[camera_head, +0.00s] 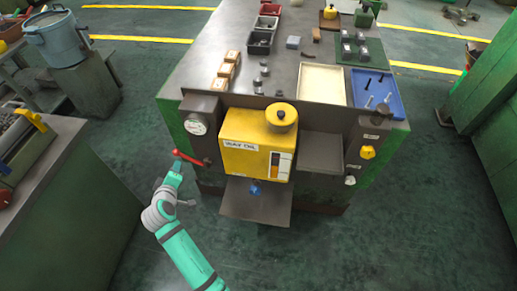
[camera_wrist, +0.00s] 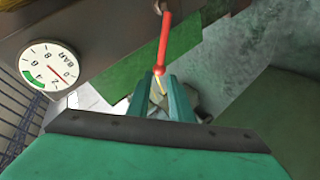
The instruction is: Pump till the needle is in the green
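A pressure gauge (camera_head: 197,124) with a white dial is on the left front of the bench. In the wrist view the gauge (camera_wrist: 48,67) reads BAR, with a red needle and a green arc. The needle points to the lower right, outside the green arc. A red pump lever (camera_head: 190,159) with a round knob sticks out leftward below the gauge. My gripper (camera_head: 176,168) is at the lever's knob end. In the wrist view my gripper (camera_wrist: 159,82) has its fingers apart, with the lever's knob (camera_wrist: 159,70) at or between the fingertips. I cannot tell whether they touch it.
A yellow WAY OIL box (camera_head: 250,147) is right of the lever, above a drip tray (camera_head: 255,207). A yellow knob (camera_head: 367,152) is at the right front. A cream tray (camera_head: 322,83) and a blue tray (camera_head: 390,97) lie on the bench top. Another bench (camera_head: 75,190) stands left of my arm.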

